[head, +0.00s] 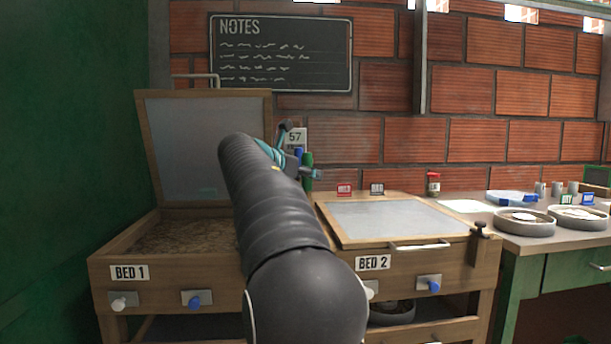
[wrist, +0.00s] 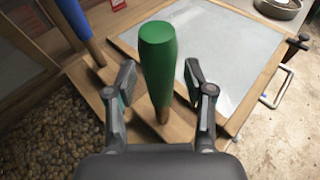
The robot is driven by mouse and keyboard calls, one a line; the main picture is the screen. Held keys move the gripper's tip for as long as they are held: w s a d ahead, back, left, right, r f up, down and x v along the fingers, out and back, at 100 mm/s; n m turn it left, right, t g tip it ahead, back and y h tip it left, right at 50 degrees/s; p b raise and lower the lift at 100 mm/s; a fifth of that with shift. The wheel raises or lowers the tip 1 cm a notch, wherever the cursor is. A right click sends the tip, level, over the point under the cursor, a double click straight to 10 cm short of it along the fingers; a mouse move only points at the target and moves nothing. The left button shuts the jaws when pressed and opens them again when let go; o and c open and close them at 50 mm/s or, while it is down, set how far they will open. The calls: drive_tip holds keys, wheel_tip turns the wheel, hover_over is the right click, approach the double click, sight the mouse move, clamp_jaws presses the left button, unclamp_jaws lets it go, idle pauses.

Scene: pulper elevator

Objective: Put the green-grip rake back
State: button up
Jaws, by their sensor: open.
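The green-grip rake (wrist: 158,70) shows in the wrist view as a thick green handle with a wooden shaft below, standing upright near the wooden divider between the beds. My gripper (wrist: 160,82) is open, with one finger on each side of the green grip; I cannot tell whether either touches it. In the head view the green grip (head: 307,160) shows just past my arm, which hides much of it and part of my gripper. The rake's lower end is hidden.
A blue-grip tool (wrist: 72,20) stands just left of the green one. Bed 1 (head: 128,273) has its lid raised and pebbly contents exposed. Bed 2 (head: 372,264) has its lid (head: 390,220) shut. A counter (head: 535,240) with round trays stands at right.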

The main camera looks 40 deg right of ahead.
drive_tip(key=v, duration=1.2)
drive_tip(key=shift+s, duration=0.1)
drive_tip(key=s+a+f+m+y, duration=0.4)
drive_tip(key=s+a+f+m, duration=0.3)
drive_tip(key=f, duration=0.5)
drive_tip(key=s+a+f+m+t+y, duration=0.1)
drive_tip(key=s+a+f+m+y, duration=0.4)
drive_tip(key=s+a+f, duration=0.5)
drive_tip(key=s+a+f+m+t+y, duration=0.1)
drive_tip(key=s+a+f+m+y, duration=0.4)
drive_tip(key=f, duration=0.8)
drive_tip(key=s+a+m, duration=0.3)
drive_tip(key=s, duration=0.2)
drive_tip(key=shift+s+a+f+m, duration=0.15)
drive_tip(key=shift+s+f+m, duration=0.1)
drive_tip(key=shift+f+m, duration=0.1)
